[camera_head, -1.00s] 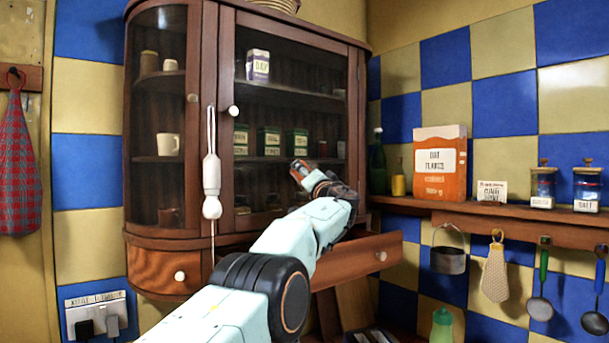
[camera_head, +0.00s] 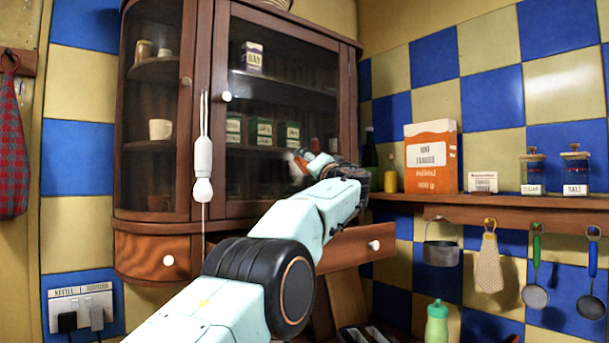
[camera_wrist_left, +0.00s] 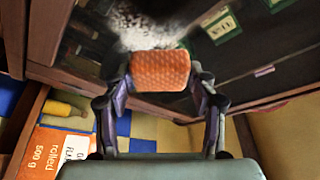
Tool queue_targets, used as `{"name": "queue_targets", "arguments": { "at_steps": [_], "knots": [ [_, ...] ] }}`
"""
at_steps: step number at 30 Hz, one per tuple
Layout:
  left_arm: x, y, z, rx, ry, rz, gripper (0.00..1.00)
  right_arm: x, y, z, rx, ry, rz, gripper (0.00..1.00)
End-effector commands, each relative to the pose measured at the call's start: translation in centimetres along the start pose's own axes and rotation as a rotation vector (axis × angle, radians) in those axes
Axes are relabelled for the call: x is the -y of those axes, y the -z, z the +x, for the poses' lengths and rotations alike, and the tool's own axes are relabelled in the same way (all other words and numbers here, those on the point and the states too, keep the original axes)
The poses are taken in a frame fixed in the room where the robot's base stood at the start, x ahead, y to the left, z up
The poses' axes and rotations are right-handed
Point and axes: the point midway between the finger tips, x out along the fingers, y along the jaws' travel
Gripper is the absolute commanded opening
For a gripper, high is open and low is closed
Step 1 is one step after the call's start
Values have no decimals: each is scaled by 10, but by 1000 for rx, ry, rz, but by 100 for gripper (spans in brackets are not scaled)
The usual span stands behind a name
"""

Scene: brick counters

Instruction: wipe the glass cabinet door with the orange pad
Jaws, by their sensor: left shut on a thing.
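The glass cabinet door (camera_head: 270,105) is shut, in a dark wooden frame with a white knob. My left gripper (camera_head: 308,158) is at its lower right part. In the left wrist view, the gripper (camera_wrist_left: 158,80) is shut on the orange pad (camera_wrist_left: 160,68), with a finger on each side of it. The pad has a textured face and is at the glass; I cannot tell whether it touches. A whitish smudge (camera_wrist_left: 145,25) shows on the glass just beyond the pad. My right gripper is not in view.
An open drawer (camera_head: 345,250) juts out below the cabinet. A white pull handle on a cord (camera_head: 203,155) hangs in front of the cabinet. A shelf (camera_head: 480,203) at the right holds an orange oat box (camera_head: 431,170) and jars. Utensils hang below it.

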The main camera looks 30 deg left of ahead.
Motion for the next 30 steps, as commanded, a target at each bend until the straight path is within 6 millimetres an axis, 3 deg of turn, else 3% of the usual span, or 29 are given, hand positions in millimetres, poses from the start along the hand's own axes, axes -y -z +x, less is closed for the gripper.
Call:
{"name": "queue_targets", "arguments": {
  "at_steps": [3, 16, 25, 30],
  "knots": [
    [-2, 0, -6, 1, 0, 0, 32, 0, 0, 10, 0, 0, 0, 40],
    [0, 4, -10, 0, 1, 0, 32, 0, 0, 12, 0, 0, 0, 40],
    [-1, 11, -31, -1, 1, -1, 32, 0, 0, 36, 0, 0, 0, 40],
    [0, 14, -36, 1, 0, 0, 32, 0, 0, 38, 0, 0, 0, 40]
  ]
}}
